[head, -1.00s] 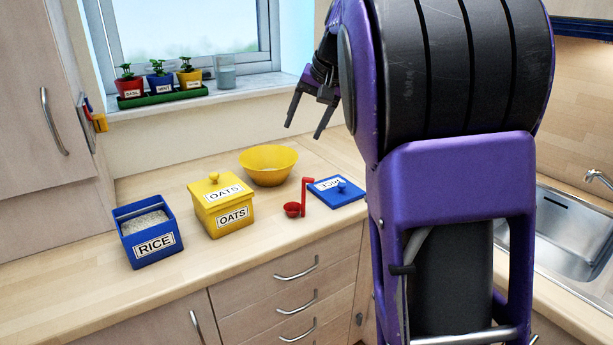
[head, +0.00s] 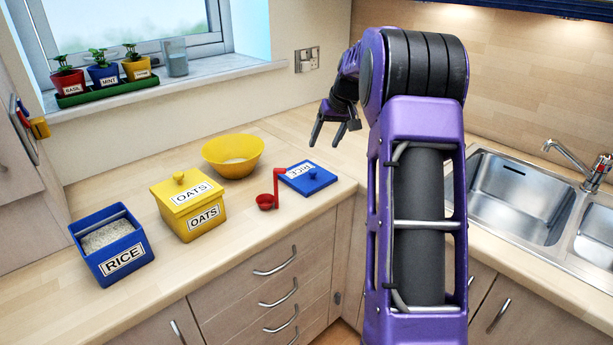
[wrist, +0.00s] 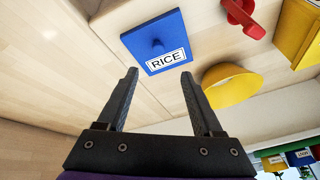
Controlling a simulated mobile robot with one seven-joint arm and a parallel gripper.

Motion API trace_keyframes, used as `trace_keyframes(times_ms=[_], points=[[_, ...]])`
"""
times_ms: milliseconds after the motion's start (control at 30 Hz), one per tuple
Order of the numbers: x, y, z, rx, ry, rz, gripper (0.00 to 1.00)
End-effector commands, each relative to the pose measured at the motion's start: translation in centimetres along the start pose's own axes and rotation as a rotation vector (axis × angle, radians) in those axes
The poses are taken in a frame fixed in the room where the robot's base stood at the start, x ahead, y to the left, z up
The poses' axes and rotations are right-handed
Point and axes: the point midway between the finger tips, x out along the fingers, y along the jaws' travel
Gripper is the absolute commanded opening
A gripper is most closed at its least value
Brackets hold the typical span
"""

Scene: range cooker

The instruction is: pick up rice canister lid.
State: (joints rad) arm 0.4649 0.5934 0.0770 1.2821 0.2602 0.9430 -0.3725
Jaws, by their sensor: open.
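The blue rice canister lid (head: 308,180) lies flat on the worktop, its round knob up and its RICE label upside down in the head view. In the wrist view the lid (wrist: 151,39) is beyond my fingertips, slightly left of the middle between them. My gripper (head: 325,134) is open and empty, above the worktop behind and to the right of the lid. Its two dark fingers (wrist: 160,75) are wide apart in the wrist view. The blue rice canister (head: 112,243) stands uncovered at the left, with rice showing inside.
A red scoop (head: 267,200) lies just left of the lid. A yellow bowl (head: 234,157) and a lidded yellow oats canister (head: 189,207) stand farther left. Potted herbs (head: 103,75) line the windowsill. A sink (head: 522,190) is at the right. The worktop behind the lid is clear.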

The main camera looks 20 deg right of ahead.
Motion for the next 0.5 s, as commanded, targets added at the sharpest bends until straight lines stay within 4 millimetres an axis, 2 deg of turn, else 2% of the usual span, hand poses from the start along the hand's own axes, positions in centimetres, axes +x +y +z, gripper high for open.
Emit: trace_keyframes(times_ms=[33,200,300,500], points=[[1.4,-0.1,0.1,0.000,-0.003,-0.002,0.68],[4.9,0.0,0.1,0.001,-0.002,-0.001,0.68],[6.4,0.0,0.0,0.001,-0.001,-0.001,0.68],[7.7,0.0,0.0,0.001,0.000,0.000,0.68]])
